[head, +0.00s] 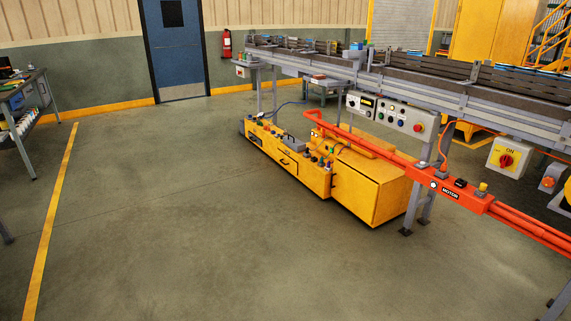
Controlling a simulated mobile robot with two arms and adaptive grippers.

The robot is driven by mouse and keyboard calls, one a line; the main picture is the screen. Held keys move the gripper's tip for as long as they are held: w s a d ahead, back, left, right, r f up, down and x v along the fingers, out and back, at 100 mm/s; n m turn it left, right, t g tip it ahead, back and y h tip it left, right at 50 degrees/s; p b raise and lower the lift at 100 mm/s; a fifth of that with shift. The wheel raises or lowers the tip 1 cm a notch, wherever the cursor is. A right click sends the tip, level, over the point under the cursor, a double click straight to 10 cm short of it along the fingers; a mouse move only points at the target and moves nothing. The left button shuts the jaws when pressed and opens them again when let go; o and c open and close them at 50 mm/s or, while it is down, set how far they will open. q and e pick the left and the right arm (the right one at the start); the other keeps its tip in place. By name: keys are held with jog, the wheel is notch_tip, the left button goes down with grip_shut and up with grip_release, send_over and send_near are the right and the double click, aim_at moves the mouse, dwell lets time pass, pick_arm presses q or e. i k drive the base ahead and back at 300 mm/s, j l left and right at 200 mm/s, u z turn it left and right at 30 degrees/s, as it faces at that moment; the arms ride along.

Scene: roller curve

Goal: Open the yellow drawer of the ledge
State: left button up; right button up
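A long low yellow ledge (268,146) stands on the floor under the roller conveyor, right of the middle in the head view. A yellow drawer (286,162) with a dark handle is in its front face and looks shut. Small coloured knobs and items stand on the ledge's top. Neither of my grippers shows in the head view.
The roller conveyor (430,90) with control boxes runs above the ledge. An orange rail (400,155) marked MOTOR passes in front of the right part. A workbench (25,95) stands at the left. A blue door (177,50) is at the back. The floor in front is clear.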

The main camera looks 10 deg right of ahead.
aim_at(284, 159)
jog(key=i, duration=4.65)
jog(key=j+u, duration=0.05)
jog(key=j, duration=0.2)
